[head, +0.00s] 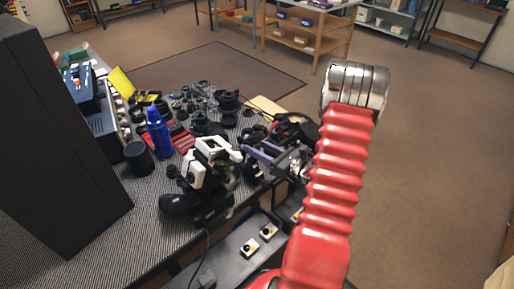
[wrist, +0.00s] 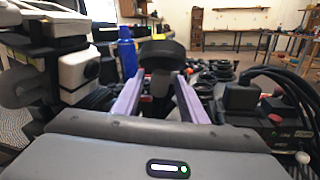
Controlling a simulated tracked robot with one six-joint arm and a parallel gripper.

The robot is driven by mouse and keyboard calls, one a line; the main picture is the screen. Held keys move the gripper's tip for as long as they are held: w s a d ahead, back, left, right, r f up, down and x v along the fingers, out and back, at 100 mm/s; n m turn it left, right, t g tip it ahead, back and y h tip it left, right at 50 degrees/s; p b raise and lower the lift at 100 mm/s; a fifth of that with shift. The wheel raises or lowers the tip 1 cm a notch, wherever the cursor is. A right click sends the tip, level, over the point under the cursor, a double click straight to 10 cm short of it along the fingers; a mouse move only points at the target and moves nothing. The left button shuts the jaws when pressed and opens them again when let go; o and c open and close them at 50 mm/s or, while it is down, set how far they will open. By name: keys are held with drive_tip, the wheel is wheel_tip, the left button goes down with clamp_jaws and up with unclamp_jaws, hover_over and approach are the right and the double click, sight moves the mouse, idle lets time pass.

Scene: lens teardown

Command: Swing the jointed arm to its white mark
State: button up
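My gripper (head: 256,152) has two purple fingers standing apart above the near side of the bench; they also show in the wrist view (wrist: 160,80). A dark round-topped piece (wrist: 162,55) with a stem stands at or just beyond the fingertips, in the gap between them. I cannot tell whether the fingers touch it. A white and black device (head: 207,160) stands left of my gripper, and is large at the left in the wrist view (wrist: 82,72). I cannot tell for sure which piece is the jointed arm. I cannot make out its white mark.
A blue bottle (head: 158,132) and a black cup (head: 138,156) stand left on the bench, with many dark lens parts (head: 205,115) behind. A tall dark panel (head: 60,140) blocks the left side. Bare floor (head: 430,150) lies to the right.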

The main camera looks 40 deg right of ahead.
drive_tip(key=shift+c, duration=0.3)
clamp_jaws()
